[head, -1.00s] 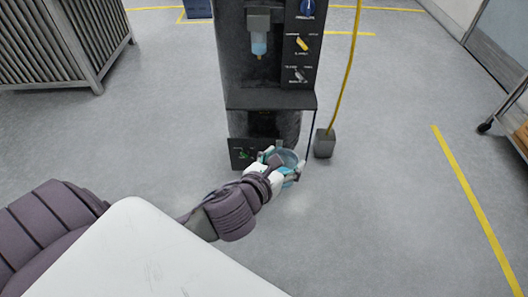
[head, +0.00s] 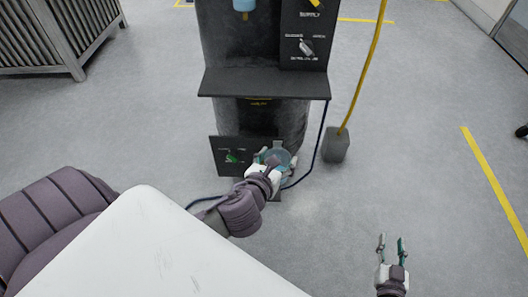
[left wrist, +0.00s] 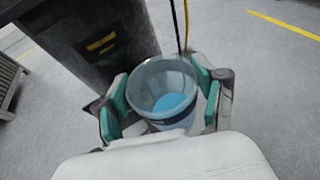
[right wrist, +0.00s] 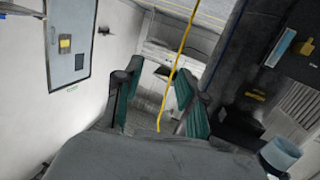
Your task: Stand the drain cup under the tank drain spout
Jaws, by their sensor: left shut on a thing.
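The drain cup is a clear tapered cup with blue in its bottom; it shows in the left wrist view (left wrist: 166,80) and partly in the head view (head: 283,155). My left gripper (head: 270,157) is shut around the cup, a finger on each side. It holds the cup low in front of the dark tank (head: 287,119), right of the small drain panel (head: 226,154) with a green handle. I cannot make out the drain spout. My right gripper (head: 392,243) is open and empty at the lower right; its fingers also show in the right wrist view (right wrist: 156,85).
A black shelf (head: 265,83) juts out above the cup. A yellow cable runs down to a grey block (head: 335,146) right of the tank. A dark hose runs beside the cup. A slatted grey unit (head: 70,35) stands at the left. The floor at right is mostly clear.

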